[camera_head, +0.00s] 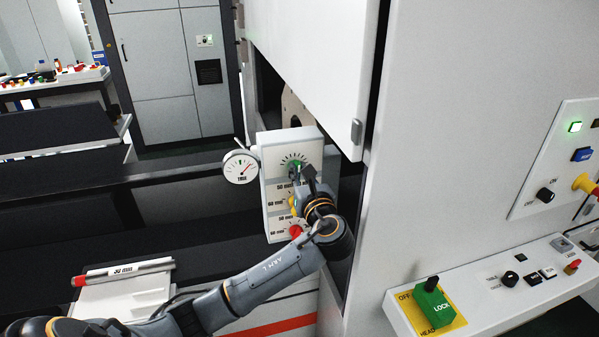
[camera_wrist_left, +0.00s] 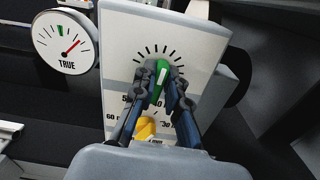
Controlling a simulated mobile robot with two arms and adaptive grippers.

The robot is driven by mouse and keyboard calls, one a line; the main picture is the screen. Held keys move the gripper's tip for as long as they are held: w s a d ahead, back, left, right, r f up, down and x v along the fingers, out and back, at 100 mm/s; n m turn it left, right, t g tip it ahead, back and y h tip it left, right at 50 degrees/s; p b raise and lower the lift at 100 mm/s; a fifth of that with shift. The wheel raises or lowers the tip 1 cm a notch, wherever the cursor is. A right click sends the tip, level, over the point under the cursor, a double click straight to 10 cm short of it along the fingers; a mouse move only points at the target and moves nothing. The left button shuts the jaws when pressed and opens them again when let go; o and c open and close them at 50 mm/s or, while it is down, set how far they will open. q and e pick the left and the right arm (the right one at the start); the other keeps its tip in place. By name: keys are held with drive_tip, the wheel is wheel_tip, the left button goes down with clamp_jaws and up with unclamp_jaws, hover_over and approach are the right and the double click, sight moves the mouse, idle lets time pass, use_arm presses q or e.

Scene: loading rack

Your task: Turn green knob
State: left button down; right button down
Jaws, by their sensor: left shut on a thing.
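The green knob (camera_wrist_left: 161,80) sits at the top of a white panel, inside a ring of black tick marks. In the head view the green knob (camera_head: 296,170) is partly hidden by my left gripper (camera_head: 304,173). In the left wrist view my left gripper (camera_wrist_left: 161,84) has one finger on each side of the knob, shut on it. The knob's white pointer line tilts slightly right of straight up. Below it on the white panel (camera_head: 270,190) are a yellow knob (camera_head: 292,204) and a red knob (camera_head: 296,231). My right gripper is not in view.
A round dial marked TRUE (camera_head: 240,167) with a red needle stands left of the panel. A white cabinet door (camera_head: 310,60) hangs close above the panel.

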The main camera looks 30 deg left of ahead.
use_arm(q)
drive_tip(key=shift+s+a+f+n+b, duration=0.1)
drive_tip(key=shift+n+b, duration=0.15)
drive_tip(key=shift+n, duration=1.4)
drive_tip(key=shift+s+a+f+n+b, duration=0.1)
drive_tip(key=shift+s+n+b, duration=0.1)
drive_tip(key=shift+n, duration=1.5)
drive_tip(key=shift+s+a+n+b, duration=0.1)
drive_tip(key=shift+n+b, duration=0.15)
drive_tip(key=shift+n, duration=1.4)
drive_tip(key=c, duration=1.4)
unclamp_jaws()
drive_tip(key=shift+o, duration=0.2)
